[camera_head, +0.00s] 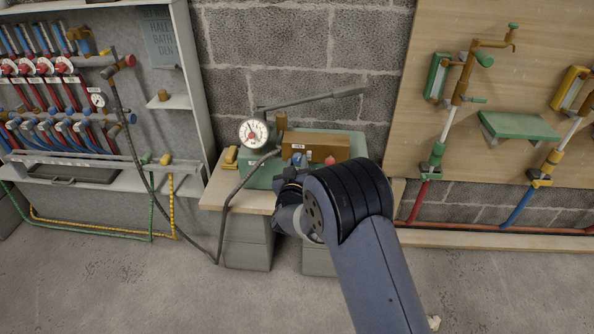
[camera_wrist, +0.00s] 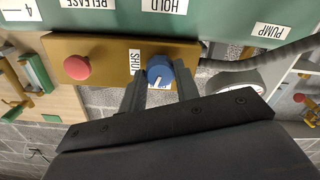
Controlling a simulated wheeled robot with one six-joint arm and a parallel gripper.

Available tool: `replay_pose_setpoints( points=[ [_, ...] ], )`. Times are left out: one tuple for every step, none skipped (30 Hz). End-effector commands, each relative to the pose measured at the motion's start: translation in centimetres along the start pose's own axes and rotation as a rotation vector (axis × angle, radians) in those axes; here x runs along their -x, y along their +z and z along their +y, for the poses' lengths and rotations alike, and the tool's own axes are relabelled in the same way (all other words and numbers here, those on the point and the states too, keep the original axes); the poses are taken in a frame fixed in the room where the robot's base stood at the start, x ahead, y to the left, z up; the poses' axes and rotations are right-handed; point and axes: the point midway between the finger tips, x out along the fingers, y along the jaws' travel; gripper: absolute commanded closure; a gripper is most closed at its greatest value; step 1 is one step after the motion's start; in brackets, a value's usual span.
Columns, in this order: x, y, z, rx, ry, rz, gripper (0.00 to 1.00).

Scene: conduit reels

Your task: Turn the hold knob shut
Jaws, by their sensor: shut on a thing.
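The blue hold knob (camera_wrist: 159,68) sits on the brass block (camera_wrist: 112,50) of the pump unit, under the label HOLD in the wrist view. A SHUT label (camera_wrist: 134,62) is beside it on the left there. A white mark on the knob points down in that view, not at the SHUT label. My gripper (camera_wrist: 160,76) is shut on the knob, one finger on each side. In the head view the knob (camera_head: 298,158) shows just above my wrist, and my fingers are mostly hidden by my arm.
The red release knob (camera_wrist: 76,67) is on the same block, close beside my gripper. A pressure gauge (camera_head: 254,132), a long pump lever (camera_head: 310,98) and a dark hose (camera_head: 228,200) surround the unit on the bench (camera_head: 238,192). Open floor lies in front.

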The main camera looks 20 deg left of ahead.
Motion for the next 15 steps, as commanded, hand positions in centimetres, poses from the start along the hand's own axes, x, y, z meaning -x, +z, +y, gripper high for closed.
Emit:
replay_pose_setpoints(
  points=[
    [0.00, 0.45, -0.20, -0.046, 0.000, 0.002, 0.93],
    [0.00, 0.47, -0.21, -0.075, 0.000, 0.002, 0.93],
    [0.00, 0.44, -0.20, -0.113, 0.000, 0.003, 0.93],
    [-0.01, 0.41, -0.19, -0.142, 0.000, 0.003, 0.93],
    [-0.01, 0.40, -0.20, -0.170, 0.000, 0.003, 0.93],
    [-0.01, 0.43, -0.21, -0.208, 0.000, 0.003, 0.93],
    [-0.01, 0.43, -0.21, -0.236, 0.000, 0.002, 0.93],
    [-0.01, 0.41, -0.20, -0.265, 0.000, 0.003, 0.93],
    [-0.01, 0.40, -0.18, -0.304, 0.000, 0.003, 0.93],
    [-0.01, 0.41, -0.18, -0.333, 0.000, 0.003, 0.93],
    [0.00, 0.42, -0.19, -0.361, 0.000, 0.003, 0.93],
    [0.00, 0.40, -0.19, -0.399, 0.000, 0.003, 0.93],
    [0.00, 0.38, -0.19, -0.427, -0.001, 0.003, 0.93],
    [0.00, 0.39, -0.19, -0.455, -0.001, 0.002, 0.93],
    [0.00, 0.41, -0.20, -0.493, -0.001, 0.003, 0.93]
  ],
)
